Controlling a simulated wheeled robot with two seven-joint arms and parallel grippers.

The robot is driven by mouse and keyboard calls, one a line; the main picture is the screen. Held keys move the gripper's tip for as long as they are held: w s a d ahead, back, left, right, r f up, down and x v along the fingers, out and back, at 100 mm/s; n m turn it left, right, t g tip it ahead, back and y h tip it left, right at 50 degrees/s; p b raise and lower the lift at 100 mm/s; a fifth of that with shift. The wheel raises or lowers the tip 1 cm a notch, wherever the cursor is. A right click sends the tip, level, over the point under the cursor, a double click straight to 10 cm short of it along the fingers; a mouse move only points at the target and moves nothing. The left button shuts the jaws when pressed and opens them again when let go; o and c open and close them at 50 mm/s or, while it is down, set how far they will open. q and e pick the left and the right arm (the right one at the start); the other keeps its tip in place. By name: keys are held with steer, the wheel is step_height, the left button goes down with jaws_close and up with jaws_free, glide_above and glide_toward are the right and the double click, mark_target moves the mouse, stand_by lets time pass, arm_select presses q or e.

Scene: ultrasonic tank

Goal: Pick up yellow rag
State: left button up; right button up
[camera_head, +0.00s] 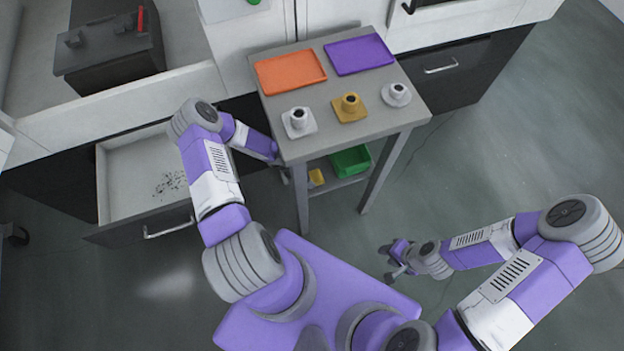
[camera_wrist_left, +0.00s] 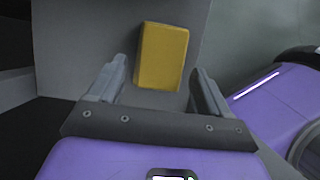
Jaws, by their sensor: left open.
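The yellow rag (camera_wrist_left: 162,56) is a folded yellow block lying on a grey surface in the left wrist view. In the head view it appears as a small yellow patch (camera_head: 317,177) on the table's lower shelf. My left gripper (camera_wrist_left: 159,72) is open, its two fingers on either side of the rag's near end, with gaps between them and the rag. In the head view the left gripper (camera_head: 284,175) is mostly hidden at the table's left side. My right gripper (camera_head: 388,263) is over bare floor, its fingers apart and empty.
A grey table (camera_head: 382,125) holds an orange tray (camera_head: 290,71), a purple tray (camera_head: 359,54) and three small cups on bases. A green bin (camera_head: 351,161) is on the lower shelf. An open drawer (camera_head: 130,170) is at left. Floor at right is clear.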

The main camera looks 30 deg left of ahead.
arm_select(q)
steer(key=shift+b+x, duration=0.35)
steer(key=shift+x, duration=0.9)
steer(key=shift+r, duration=0.1)
arm_select(e)
steer(key=shift+f, duration=0.55)
arm_select(q)
steer(key=c, duration=0.8)
